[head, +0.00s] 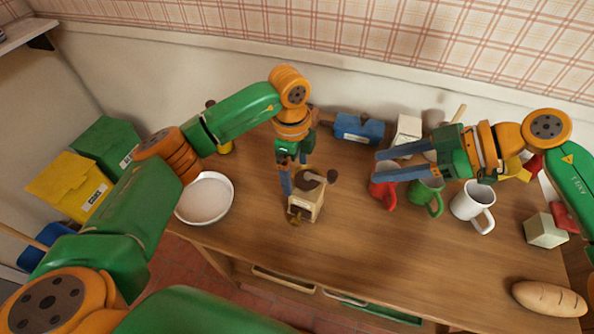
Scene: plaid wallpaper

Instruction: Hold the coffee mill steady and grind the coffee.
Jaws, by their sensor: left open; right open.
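The coffee mill (304,203) is a small wooden box with a dark top and a crank ending in a dark knob (332,176). It stands upright near the front edge of the wooden table, left of the middle. My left gripper (294,188) is open and points down at the mill from behind, with its blue fingers close to the mill's back left side. I cannot tell whether they touch it. My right gripper (377,165) is open and points left above the mugs, to the right of the crank and apart from it. No coffee shows.
A red mug (384,194), a green mug (427,197) and a white mug (472,203) stand right of the mill. A blue object (358,128) is behind. Bread (548,298) lies front right. The table front between mill and bread is clear.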

